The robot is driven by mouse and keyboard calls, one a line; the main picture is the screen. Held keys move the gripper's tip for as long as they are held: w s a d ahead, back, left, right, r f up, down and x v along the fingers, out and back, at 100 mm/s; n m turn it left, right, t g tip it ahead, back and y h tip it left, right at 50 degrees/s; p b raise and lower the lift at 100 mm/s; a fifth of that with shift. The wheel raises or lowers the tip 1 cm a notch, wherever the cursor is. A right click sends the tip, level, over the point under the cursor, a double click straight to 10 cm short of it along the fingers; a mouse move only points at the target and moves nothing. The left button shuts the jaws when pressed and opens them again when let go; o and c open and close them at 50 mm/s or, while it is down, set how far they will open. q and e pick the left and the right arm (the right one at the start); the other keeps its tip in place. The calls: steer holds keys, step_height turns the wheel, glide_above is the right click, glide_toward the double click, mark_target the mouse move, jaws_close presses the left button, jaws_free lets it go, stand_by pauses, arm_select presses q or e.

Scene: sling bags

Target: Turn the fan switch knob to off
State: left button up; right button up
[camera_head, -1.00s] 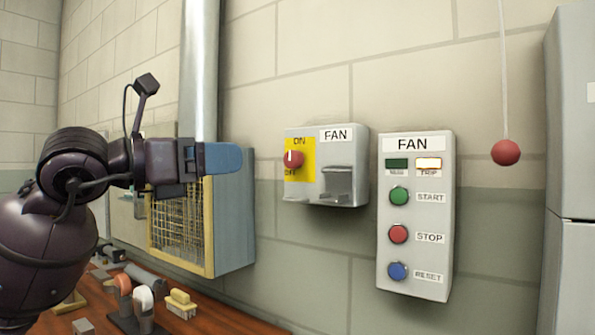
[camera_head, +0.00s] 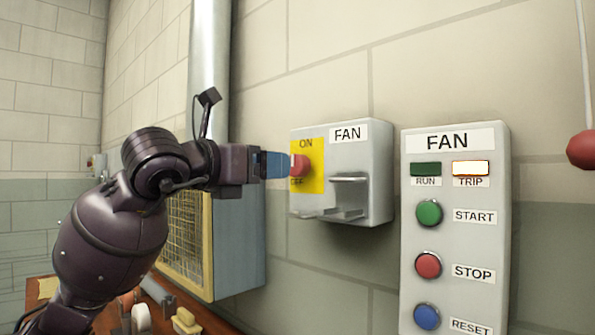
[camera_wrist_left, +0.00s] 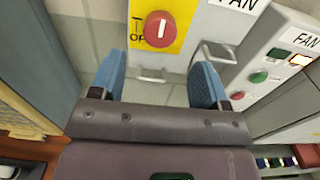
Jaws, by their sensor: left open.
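The fan switch is a grey box (camera_head: 375,165) on the wall with a yellow plate (camera_head: 312,186) marked ON and OFF. Its red knob (camera_head: 300,167) sits in the middle of the plate, and it also shows in the left wrist view (camera_wrist_left: 160,29). My left gripper (camera_head: 284,165) is just left of the knob in the head view. Its blue fingers (camera_wrist_left: 157,84) are apart and empty in the wrist view, with the knob ahead of the gap between them. My right gripper is not in view.
A grey fan panel (camera_head: 455,225) with lit TRIP lamp and START, STOP and RESET buttons hangs right of the switch box. A red ball (camera_head: 582,150) hangs on a cord at far right. Small items lie on a wooden bench below.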

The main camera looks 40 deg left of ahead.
mark_target(293, 168)
arm_select(q)
steer(key=w, duration=0.5)
steer(key=shift+w+d+f+b, duration=0.15)
steer(key=shift+w+d+b, duration=0.05)
steer(key=shift+w+b, duration=0.15)
steer(key=shift+w, duration=0.8)
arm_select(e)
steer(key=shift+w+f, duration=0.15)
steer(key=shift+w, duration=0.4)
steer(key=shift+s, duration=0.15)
arm_select(q)
steer(key=c, duration=0.9)
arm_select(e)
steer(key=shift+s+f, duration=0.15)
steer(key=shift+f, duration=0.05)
